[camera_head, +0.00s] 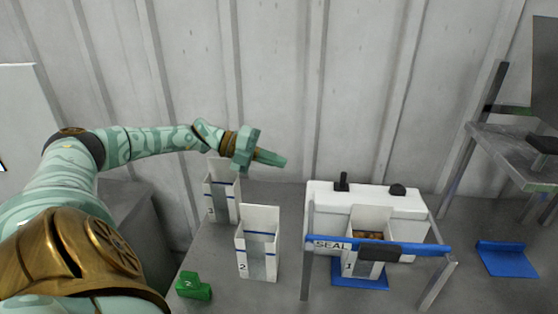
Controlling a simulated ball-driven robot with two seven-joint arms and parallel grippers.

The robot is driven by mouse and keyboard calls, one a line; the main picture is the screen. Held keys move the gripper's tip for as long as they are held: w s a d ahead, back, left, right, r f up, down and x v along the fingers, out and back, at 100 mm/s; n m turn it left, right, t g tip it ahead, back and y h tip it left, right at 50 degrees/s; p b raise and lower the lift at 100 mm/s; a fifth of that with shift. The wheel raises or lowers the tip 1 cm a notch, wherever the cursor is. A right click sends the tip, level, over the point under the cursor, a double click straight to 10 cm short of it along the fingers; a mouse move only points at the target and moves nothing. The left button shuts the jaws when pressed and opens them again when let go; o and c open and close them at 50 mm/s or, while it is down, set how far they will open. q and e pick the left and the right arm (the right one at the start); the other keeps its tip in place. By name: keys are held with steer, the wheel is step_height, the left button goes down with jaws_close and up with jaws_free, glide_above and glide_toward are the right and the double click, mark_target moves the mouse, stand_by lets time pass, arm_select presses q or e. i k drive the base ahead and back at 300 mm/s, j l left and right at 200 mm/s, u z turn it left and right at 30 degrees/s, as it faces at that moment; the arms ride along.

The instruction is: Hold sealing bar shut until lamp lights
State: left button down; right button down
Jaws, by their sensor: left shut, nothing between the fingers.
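The sealing bar (420,248) is blue, marked SEAL at its left end, with a dark grip (380,252) at its front. It spans a grey frame in front of a white machine body (320,196). A white bag numbered 1 (371,215) stands behind the bar on a blue base (345,281), with brown contents at its open top. Two dark parts (343,181) stand on the machine; I cannot tell if either is the lamp, and no light shows. My left gripper (284,161) is shut and empty, up and left of the machine, apart from the bar. My right gripper is not in view.
White containers numbered 2 (257,222) and 3 (221,184) stand left of the machine. A blue piece (507,259) and a grey stand (505,150) are at the right. A ribbed wall closes the back.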

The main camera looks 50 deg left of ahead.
mark_target(368, 249)
steer(key=k+j, duration=0.2)
steer(key=j, duration=0.2)
steer(key=k+j, duration=0.45)
steer(key=j, duration=0.3)
